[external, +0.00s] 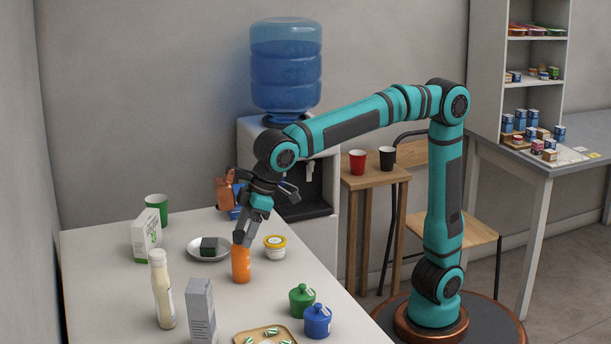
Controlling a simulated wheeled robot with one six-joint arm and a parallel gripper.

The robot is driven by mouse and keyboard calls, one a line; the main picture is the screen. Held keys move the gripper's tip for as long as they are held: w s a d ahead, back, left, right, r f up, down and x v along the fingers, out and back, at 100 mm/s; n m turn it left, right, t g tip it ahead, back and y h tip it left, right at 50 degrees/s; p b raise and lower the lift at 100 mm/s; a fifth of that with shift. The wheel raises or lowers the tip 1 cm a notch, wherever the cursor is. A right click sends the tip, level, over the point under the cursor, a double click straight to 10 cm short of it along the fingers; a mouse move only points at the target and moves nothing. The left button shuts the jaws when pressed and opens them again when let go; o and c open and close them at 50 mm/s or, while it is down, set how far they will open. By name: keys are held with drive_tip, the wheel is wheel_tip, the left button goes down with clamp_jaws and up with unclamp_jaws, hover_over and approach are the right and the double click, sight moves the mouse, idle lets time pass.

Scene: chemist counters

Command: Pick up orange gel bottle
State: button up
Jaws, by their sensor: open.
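The orange gel bottle (241,267) stands upright on the white counter, near its right edge. My gripper (243,238) points down directly over the bottle, with its fingertips at the level of the bottle's top. The fingers hide the top of the bottle. My gripper is open; I cannot tell whether a finger touches the bottle.
A tub with a yellow lid (275,247) stands close right of the bottle, and a plate (204,256) with a dark block lies to the left. Green (302,299) and blue (317,320) jars stand in front right. A cream bottle (162,290) and grey box (201,312) stand front left.

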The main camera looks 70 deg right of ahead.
sight(239, 250)
drive_tip(key=shift+x, duration=3.05)
drive_tip(key=shift+s+d, duration=0.1)
drive_tip(key=shift+s, duration=0.1)
drive_tip(key=c, duration=1.1)
